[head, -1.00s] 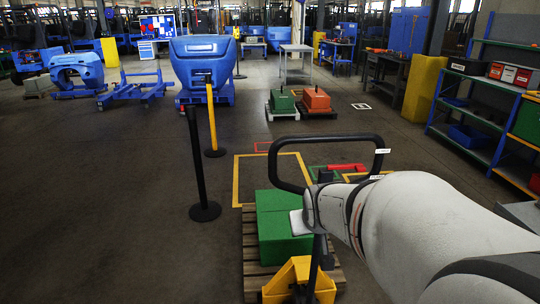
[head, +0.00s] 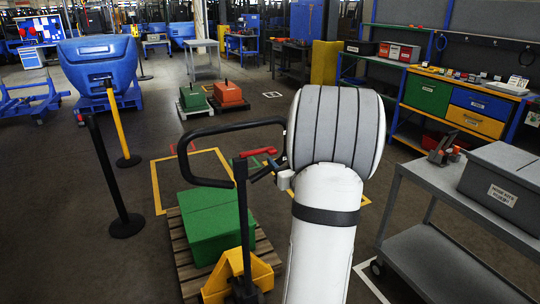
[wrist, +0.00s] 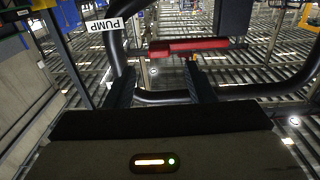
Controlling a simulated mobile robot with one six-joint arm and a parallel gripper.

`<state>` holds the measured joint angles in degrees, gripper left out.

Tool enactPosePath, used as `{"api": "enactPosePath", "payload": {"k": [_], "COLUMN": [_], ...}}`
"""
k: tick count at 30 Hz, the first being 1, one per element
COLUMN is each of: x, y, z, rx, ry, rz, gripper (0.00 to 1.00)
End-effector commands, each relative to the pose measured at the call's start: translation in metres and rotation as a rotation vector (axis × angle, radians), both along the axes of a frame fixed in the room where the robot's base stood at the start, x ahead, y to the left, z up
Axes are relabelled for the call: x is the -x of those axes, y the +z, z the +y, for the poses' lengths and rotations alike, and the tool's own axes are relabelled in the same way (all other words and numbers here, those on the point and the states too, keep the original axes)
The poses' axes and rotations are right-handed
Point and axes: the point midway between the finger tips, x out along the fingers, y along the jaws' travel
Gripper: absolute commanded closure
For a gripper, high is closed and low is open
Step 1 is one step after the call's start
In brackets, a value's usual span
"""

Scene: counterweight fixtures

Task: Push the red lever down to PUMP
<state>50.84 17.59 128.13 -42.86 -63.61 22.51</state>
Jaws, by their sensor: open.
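The red lever (head: 258,152) sits at the black loop handle (head: 208,181) of a yellow pallet truck. In the wrist view the red lever (wrist: 188,46) lies crosswise just beyond my fingertips. A white PUMP label (wrist: 104,24) shows upside down on the black handle frame, left of the lever. My gripper (wrist: 161,88) is open, its two dark fingers apart with nothing held between them. Whether a fingertip touches the lever cannot be told. In the head view my arm hides most of the gripper.
A green block (head: 215,222) sits on the wooden pallet (head: 190,258) behind the truck. A grey cart (head: 450,199) with a grey box (head: 508,182) stands close at the right. A black post (head: 110,180) stands at the left. Floor between post and pallet is clear.

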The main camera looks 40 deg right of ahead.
Motion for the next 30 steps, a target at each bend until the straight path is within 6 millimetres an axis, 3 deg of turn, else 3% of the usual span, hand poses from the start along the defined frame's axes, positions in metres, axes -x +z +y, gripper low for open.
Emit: {"api": "enactPosePath", "payload": {"k": [9, 20, 30], "x": [-0.046, -0.053, -0.053], "y": [0.001, 0.000, 0.000], "z": [-0.011, -0.013, -0.013], "rx": [-0.001, -0.001, -0.001], "ry": [0.000, -0.002, -0.003], "rz": [0.002, 0.002, 0.002], "gripper": [0.51, 0.51, 0.76]}}
